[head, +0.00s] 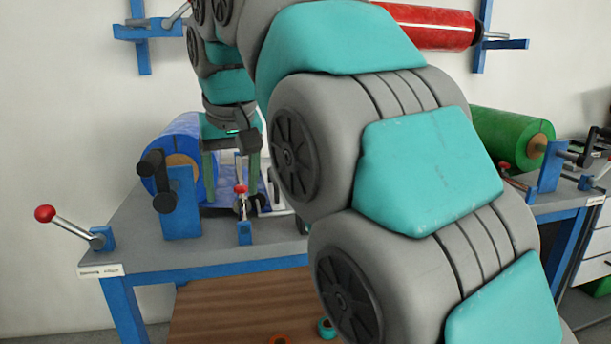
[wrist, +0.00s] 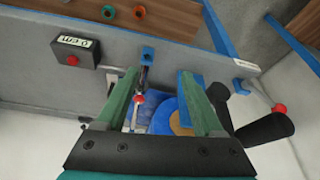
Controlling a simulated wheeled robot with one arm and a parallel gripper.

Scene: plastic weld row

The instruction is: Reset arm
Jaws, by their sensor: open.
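My gripper (head: 232,190) hangs from the arm with its green fingers pointing down over the left workbench. The fingers are spread, with no object gripped between them. In the wrist view the gripper (wrist: 161,78) shows two separated fingers. A small red-tipped lever (wrist: 138,98) and the blue film roll (wrist: 165,117) appear between and beyond them. In the head view the blue roll (head: 160,150) lies behind and left of the gripper, and the lever's red knob (head: 240,189) shows between the fingers. Whether the fingers touch anything is unclear.
The grey bench (head: 135,228) has a red-knobbed handle (head: 46,214) at its left end. A red roll (head: 425,28) is mounted on the wall, and a green roll (head: 505,135) sits on the right bench. In the wrist view a dark box with a red button (wrist: 75,52) is on the bench.

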